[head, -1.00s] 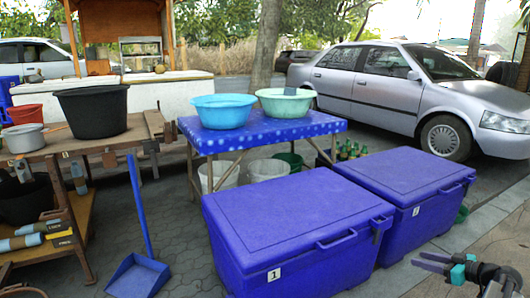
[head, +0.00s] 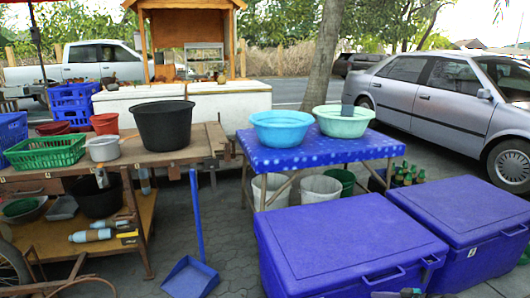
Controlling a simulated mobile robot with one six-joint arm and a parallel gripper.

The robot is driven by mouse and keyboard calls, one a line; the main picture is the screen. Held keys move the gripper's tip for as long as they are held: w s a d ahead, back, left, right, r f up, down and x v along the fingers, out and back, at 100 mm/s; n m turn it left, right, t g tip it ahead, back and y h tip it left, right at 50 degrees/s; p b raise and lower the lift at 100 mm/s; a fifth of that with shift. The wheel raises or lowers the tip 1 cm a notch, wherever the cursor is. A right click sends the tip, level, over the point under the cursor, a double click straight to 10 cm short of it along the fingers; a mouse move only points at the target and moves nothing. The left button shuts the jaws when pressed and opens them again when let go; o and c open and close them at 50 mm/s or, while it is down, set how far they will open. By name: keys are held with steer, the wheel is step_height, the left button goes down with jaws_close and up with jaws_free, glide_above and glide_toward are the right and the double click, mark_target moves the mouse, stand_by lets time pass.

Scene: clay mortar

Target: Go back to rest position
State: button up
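Only a sliver of my gripper (head: 388,294) shows at the bottom edge in the head view, in front of the nearer blue cooler box (head: 345,235). A grey finger part and a teal piece are visible. The rest is cut off by the frame, so its opening and anything in it cannot be made out.
A second cooler box (head: 465,218) stands at the right. A blue-covered table (head: 300,157) holds a blue basin (head: 281,130) and a pale green basin (head: 343,121). A wooden table (head: 185,148) bears a black tub (head: 163,124). A blue dustpan (head: 190,277) stands on the open paving between.

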steer(key=s+a+f+n+g+p, duration=0.1)
steer(key=s+a+g+p, duration=0.2)
steer(key=a, duration=0.6)
steer(key=s+a+f+g+p, duration=0.2)
steer(key=a+p, duration=0.2)
steer(key=a, duration=0.5)
steer(key=s+a+f+g+p, duration=0.2)
steer(key=s+a+g+p, duration=0.2)
steer(key=s+a+p, duration=0.5)
steer(key=s+a+g+h+p, duration=0.2)
steer(key=s+a, duration=0.1)
steer(key=s, duration=0.5)
steer(key=s+a+g+h+p, duration=0.2)
steer(key=s+a, duration=0.1)
steer(key=s, duration=0.6)
steer(key=s+d+m+h, duration=0.5)
steer(key=s+d+m, duration=0.1)
steer(key=d+m, duration=0.1)
steer(key=shift+s+d+f+m+g, duration=0.15)
steer(key=shift+d+f+m+g, duration=0.15)
steer(key=shift+d+f+m, duration=0.15)
steer(key=shift+a, duration=0.1)
